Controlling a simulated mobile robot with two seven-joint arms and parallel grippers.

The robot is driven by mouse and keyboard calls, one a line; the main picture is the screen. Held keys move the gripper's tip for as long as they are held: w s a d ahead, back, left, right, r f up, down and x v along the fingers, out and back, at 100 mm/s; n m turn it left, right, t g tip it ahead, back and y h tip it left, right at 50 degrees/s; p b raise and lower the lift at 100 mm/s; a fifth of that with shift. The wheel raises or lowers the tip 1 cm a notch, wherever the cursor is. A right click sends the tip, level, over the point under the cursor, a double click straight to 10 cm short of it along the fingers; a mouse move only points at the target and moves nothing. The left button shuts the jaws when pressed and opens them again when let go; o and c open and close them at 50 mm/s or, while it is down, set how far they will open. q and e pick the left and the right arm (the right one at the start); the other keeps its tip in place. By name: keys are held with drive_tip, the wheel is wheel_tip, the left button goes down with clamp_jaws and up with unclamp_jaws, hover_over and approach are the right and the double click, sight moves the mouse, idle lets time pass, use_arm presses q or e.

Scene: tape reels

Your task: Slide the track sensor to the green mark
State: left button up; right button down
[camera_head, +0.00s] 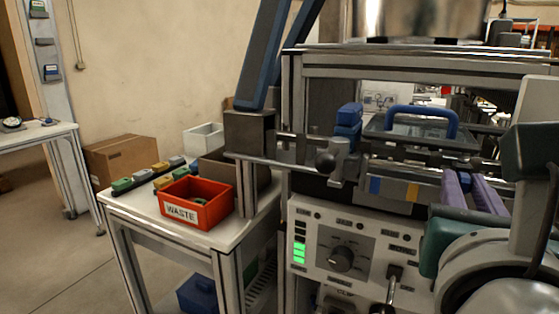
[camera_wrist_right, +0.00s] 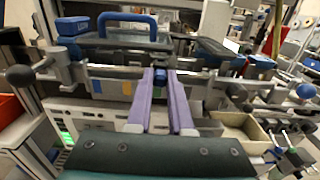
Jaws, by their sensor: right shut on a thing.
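The track sensor appears to be the small dark-blue block (camera_wrist_right: 160,76) on the horizontal rail, between the purple fingers of my right gripper (camera_wrist_right: 161,84) in the right wrist view. My right gripper is shut on it. In the head view the purple fingers of my right gripper (camera_head: 472,182) reach the rail from the lower right, and the block is mostly hidden there. A blue mark (camera_head: 375,185) and a yellow mark (camera_head: 412,192) show on the strip below the rail, left of the fingers. My left gripper is not in view.
A blue-handled lid (camera_head: 422,112) stands behind the rail. A dark ball knob (camera_head: 325,162) sticks out at the rail's left. Below is a control panel (camera_head: 343,250) with a dial and lever. A red waste bin (camera_head: 197,203) stands on the left side table.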

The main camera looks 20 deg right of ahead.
drive_tip(key=c, duration=0.8)
unclamp_jaws()
drive_tip(key=b+v, duration=0.1)
drive_tip(key=v, duration=0.9)
